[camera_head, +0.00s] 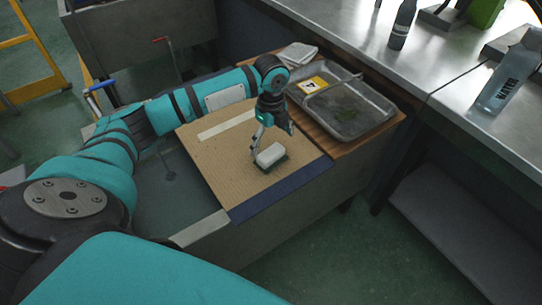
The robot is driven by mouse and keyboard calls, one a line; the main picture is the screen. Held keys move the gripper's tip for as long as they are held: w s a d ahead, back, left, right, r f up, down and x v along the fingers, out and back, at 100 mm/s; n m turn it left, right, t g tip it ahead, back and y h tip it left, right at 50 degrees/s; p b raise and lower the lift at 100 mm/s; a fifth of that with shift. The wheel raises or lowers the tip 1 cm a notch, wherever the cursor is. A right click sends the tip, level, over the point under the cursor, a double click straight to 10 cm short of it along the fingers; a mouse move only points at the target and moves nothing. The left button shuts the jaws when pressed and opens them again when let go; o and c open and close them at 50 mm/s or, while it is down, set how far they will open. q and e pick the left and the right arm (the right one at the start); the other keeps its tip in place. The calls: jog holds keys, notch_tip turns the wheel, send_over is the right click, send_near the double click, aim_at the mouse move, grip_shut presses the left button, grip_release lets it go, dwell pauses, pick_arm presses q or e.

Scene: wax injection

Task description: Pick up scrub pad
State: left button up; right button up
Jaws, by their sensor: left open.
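The scrub pad (270,155) is a small whitish block with a dark underside. It lies on the brown cardboard sheet (215,165), near the sheet's right part. My left gripper (264,148) points down over the pad with its fingers apart. One finger is at the pad's left side; the other is behind or above it and hard to make out. I cannot tell whether the fingers touch the pad. My right gripper is not in view.
A metal tray (372,112) with a yellow label card (313,85) sits on a wooden board just right of the cardboard. A steel counter (350,30) with bottles runs along the upper right. A sink basin (170,185) lies left of the cardboard.

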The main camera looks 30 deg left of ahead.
aim_at(271, 151)
pick_arm(q)
jog(key=shift+w+a+f, duration=0.1)
jog(key=shift+w+f, duration=0.05)
jog(key=shift+f, duration=1.5)
jog(key=shift+w+a+f, duration=0.1)
jog(key=shift+f, duration=1.55)
jog(key=c, duration=1)
jog(key=shift+o, duration=0.2)
jog(key=shift+r, duration=0.1)
jog(key=shift+r, duration=0.55)
notch_tip(271, 151, up, 2)
jog(key=shift+r, duration=0.15)
jog(key=s, duration=0.5)
jog(key=s+r, duration=0.1)
jog(key=s, duration=1)
jog(key=shift+r+b, duration=0.25)
jog(key=shift+b, duration=0.05)
